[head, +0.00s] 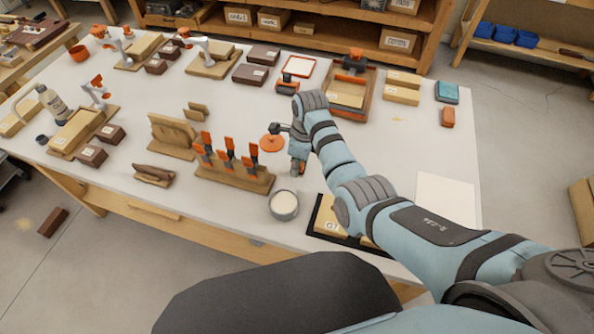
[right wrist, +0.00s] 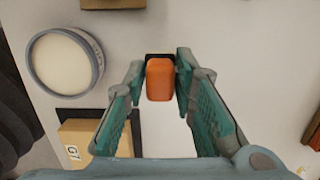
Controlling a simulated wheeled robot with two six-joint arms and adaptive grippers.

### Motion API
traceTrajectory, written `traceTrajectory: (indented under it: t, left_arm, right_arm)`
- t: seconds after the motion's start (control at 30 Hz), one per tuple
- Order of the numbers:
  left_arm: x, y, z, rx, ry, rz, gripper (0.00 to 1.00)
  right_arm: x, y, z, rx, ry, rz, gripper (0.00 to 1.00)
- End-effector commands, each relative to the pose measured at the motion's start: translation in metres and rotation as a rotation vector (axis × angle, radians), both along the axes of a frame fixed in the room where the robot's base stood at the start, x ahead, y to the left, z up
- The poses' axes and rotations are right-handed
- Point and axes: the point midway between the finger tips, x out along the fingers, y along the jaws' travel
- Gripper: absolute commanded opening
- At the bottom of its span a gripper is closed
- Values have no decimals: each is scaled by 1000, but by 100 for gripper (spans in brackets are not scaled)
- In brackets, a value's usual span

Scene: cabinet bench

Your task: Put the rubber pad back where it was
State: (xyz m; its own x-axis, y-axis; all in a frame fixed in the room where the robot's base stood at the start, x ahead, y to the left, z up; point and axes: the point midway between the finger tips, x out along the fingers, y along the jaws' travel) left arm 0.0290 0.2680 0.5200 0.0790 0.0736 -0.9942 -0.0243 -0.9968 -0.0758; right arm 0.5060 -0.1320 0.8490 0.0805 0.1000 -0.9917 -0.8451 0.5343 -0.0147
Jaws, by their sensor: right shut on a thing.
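My right gripper (head: 297,172) is above the table, right of the orange-handled tool rack. It is shut on a small orange rounded block (right wrist: 160,80) with a dark edge behind it. The block sits between the two teal fingers (right wrist: 161,72) in the right wrist view. It may be the rubber pad, but I cannot confirm this by look alone. In the head view the block is mostly hidden by the gripper. Another orange block (head: 447,117) lies by a teal box (head: 447,92) at the table's right. My left gripper is not in view.
A grey cup with pale contents (head: 284,205) stands near the front edge, also in the right wrist view (right wrist: 64,62). A black-edged tray (head: 318,212) with labelled wooden blocks lies beside it. The tool rack (head: 235,175) is to the left. A white sheet (head: 445,195) lies at right.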

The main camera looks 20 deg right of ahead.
Motion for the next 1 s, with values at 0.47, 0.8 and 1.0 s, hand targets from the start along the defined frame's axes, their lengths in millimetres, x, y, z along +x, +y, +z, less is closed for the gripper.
traceTrajectory:
  t: [0.47,0.8,1.0]
  left_arm:
    - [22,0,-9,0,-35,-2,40]
    - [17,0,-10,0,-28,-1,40]
    - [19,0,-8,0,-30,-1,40]
  right_arm:
    - [1,1,-26,0,3,2,0]
    - [1,1,-27,1,3,2,45]
    - [1,1,-24,1,3,2,45]
